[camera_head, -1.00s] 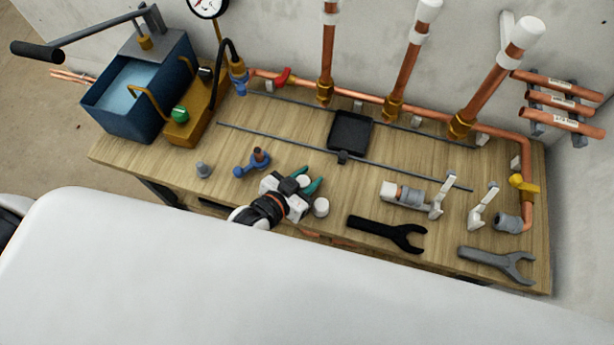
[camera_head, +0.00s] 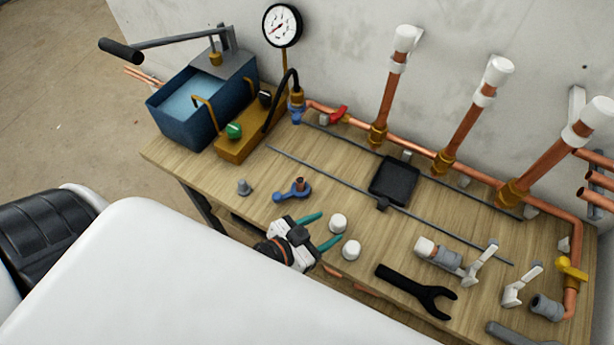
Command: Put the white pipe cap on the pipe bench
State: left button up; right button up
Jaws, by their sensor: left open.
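Two small white pipe caps stand on the wooden pipe bench (camera_head: 235,170) near its front edge: one cap (camera_head: 338,223) and, just in front and to the right, another cap (camera_head: 351,249). My left gripper (camera_head: 330,226) is low over the bench's front edge, its two teal fingers spread open and empty. The first cap sits just beyond the fingertips, roughly in line with the gap; contact cannot be told. The second cap is outside the fingers. My right gripper is not in view.
A blue valve piece (camera_head: 292,190) and a grey fitting (camera_head: 244,187) stand left of the gripper. A black wrench (camera_head: 418,290) lies to the right. A black tray (camera_head: 394,181) and copper risers with white tops stand behind. A blue pump tank (camera_head: 190,118) fills the left end.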

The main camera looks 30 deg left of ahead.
pick_arm(q)
jog(key=v, duration=0.5)
jog(key=shift+r, duration=0.1)
dwell(0.4)
